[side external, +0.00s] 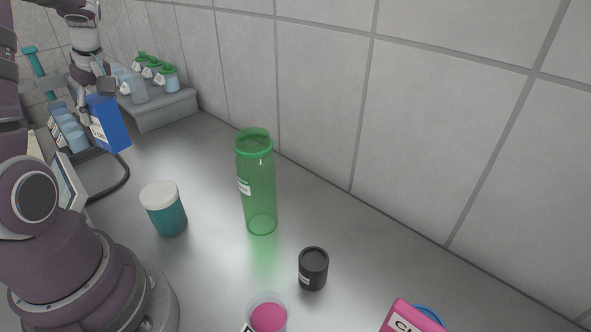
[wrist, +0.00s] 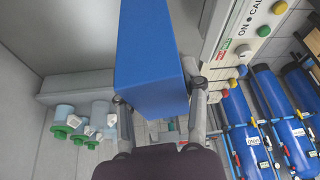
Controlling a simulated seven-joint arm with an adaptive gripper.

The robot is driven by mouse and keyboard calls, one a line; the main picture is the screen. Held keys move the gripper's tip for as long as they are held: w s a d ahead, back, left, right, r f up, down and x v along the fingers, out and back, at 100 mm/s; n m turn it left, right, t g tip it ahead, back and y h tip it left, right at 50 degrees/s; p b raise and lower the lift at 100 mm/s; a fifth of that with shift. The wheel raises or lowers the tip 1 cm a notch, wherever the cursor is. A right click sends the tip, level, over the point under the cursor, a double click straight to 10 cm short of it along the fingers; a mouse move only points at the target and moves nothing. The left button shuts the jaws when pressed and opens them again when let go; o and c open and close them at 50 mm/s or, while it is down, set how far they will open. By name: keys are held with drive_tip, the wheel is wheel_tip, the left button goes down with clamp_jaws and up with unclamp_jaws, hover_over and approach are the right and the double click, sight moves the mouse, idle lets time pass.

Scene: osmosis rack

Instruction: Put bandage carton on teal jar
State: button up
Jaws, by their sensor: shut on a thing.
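The bandage carton is a blue box (side external: 109,123) with a white label, held tilted in the air at the far left in the side view. It also fills the upper middle of the wrist view (wrist: 150,60). My gripper (side external: 104,92) is shut on it, with one finger on each side of the box in the wrist view (wrist: 157,108). The teal jar (side external: 168,216) stands upright on the counter with a white lid, nearer the camera than the carton and well apart from it. The lid's top is bare.
A tall green transparent bottle (side external: 259,185) stands right of the jar. A black canister (side external: 313,268), a pink-filled cup (side external: 268,316) and a pink box (side external: 408,316) are in front. Green-capped bottles (side external: 155,68) stand on a grey ledge (side external: 160,109). Blue cylinders (wrist: 285,125) are racked beside a control panel (wrist: 240,30).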

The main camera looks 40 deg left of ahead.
drive_tip(key=w+d+r, duration=0.2)
drive_tip(key=d+r, duration=0.1)
drive_tip(key=d, duration=0.4)
wheel_tip(320, 180, up, 3)
drive_tip(key=n, duration=0.2)
hover_over(155, 190)
drive_tip(key=shift+g, duration=0.3)
wheel_tip(155, 190, down, 8)
drive_tip(key=shift+s+r, duration=0.15)
drive_tip(key=shift+r, duration=0.1)
drive_tip(key=shift+f, duration=0.35)
drive_tip(key=shift+f, duration=0.2)
drive_tip(key=o, duration=1.1)
drive_tip(key=shift+o, duration=0.2)
drive_tip(key=shift+r, duration=0.15)
